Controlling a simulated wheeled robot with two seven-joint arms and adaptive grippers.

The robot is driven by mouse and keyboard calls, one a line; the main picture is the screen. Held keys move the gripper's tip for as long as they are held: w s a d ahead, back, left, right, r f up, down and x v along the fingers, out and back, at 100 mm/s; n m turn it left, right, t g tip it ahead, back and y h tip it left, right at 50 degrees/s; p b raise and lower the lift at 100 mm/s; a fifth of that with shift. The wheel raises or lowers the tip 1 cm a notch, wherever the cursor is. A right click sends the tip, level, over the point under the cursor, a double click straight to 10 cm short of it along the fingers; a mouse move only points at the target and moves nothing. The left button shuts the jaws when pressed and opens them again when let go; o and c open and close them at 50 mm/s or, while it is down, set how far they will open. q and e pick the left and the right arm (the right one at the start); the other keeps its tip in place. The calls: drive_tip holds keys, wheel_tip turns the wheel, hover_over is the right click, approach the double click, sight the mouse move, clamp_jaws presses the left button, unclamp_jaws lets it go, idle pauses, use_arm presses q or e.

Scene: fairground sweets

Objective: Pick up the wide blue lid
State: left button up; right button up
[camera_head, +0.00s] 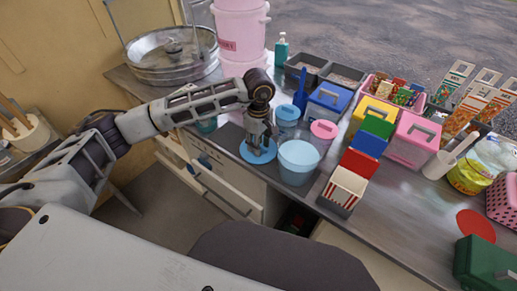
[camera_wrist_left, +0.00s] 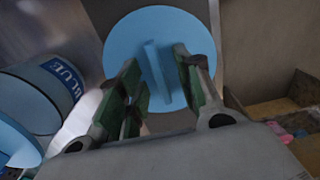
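The wide blue lid (camera_head: 246,153) is a flat light-blue disc by the counter's front edge, directly below my left gripper (camera_head: 261,142). The lid also shows in the wrist view (camera_wrist_left: 125,42), with an upright ridge-like handle (camera_wrist_left: 157,72) on top. The fingers of my left gripper (camera_wrist_left: 160,83) stand open, one on each side of that handle, with a gap visible. I cannot tell whether the lid rests fully on the counter. A blue tub (camera_head: 298,165) stands just right of the lid; a tub labelled BLUE (camera_wrist_left: 62,82) shows left in the wrist view. My right gripper is not in view.
A smaller blue tub (camera_head: 287,116) and a pink-lidded tub (camera_head: 324,130) stand close behind. A striped box (camera_head: 344,187), coloured boxes (camera_head: 362,163) and a pink bin (camera_head: 412,141) crowd the right. Open drawers (camera_head: 225,190) jut out below the counter edge.

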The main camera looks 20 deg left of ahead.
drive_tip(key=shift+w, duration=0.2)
use_arm(q)
clamp_jaws()
drive_tip(key=shift+r, duration=0.1)
wheel_tip(320, 180, up, 8)
drive_tip(key=shift+r, duration=0.95)
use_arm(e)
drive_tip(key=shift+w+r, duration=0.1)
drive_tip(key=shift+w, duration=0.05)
